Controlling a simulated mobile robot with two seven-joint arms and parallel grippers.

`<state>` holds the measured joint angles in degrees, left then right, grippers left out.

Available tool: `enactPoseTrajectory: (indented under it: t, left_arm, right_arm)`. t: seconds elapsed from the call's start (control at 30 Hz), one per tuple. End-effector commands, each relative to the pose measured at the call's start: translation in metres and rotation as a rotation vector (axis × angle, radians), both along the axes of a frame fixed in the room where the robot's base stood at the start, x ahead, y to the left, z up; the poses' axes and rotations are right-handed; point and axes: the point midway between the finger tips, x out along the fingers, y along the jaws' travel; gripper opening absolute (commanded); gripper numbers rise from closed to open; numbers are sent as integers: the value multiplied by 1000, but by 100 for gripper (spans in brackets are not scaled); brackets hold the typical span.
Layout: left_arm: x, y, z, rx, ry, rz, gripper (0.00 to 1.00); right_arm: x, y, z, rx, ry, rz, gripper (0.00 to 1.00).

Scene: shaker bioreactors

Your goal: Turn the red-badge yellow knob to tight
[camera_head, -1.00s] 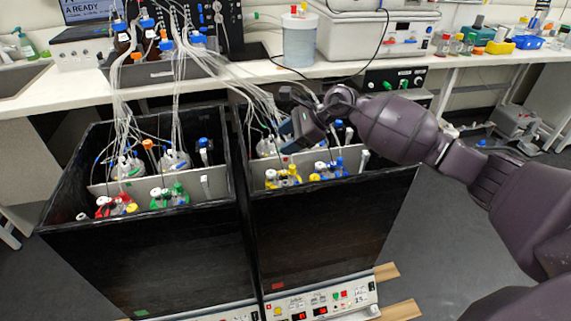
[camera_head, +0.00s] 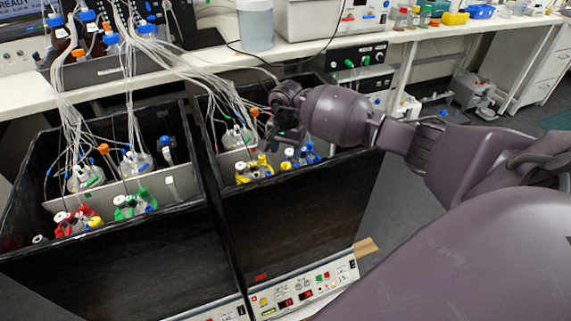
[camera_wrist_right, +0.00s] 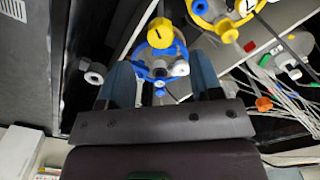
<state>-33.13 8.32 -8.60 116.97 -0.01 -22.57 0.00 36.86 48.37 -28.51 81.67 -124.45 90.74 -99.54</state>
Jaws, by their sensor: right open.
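A yellow knob (camera_wrist_right: 160,33) with a dark line on its top sits on a blue-topped vessel (camera_wrist_right: 158,68). In the head view this vessel (camera_head: 308,154) is at the right in the right-hand black box, and its yellow knob (camera_head: 286,165) shows at its left. That box carries a small red badge (camera_head: 261,277) low on its front. My right gripper (camera_wrist_right: 163,78) is open above this vessel, its fingers either side of it in the picture, the knob just past the tips. In the head view the gripper (camera_head: 284,143) is dark and partly hides the box's interior. My left gripper is not seen.
A yellow-topped vessel (camera_head: 254,169) stands beside the blue one. The left-hand box (camera_head: 110,265) has a green-topped vessel (camera_head: 134,204) and a red-topped one (camera_head: 77,220) with a yellow part. Many tubes (camera_head: 185,65) run from the bench into both boxes.

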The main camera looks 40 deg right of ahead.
Motion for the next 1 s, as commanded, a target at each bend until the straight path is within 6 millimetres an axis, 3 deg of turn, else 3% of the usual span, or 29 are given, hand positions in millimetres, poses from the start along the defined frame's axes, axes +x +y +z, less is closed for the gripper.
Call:
enactPoseTrajectory:
  t: [0.1,0.3,0.8,1.0]
  left_arm:
    - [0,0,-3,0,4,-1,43]
    - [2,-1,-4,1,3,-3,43]
    - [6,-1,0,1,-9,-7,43]
    - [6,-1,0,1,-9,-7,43]
  right_arm:
    - [0,1,-24,3,3,-3,59]
    - [0,1,-50,3,2,-3,59]
    - [0,0,-62,1,-2,-2,59]
    - [0,0,-62,1,-1,-2,30]
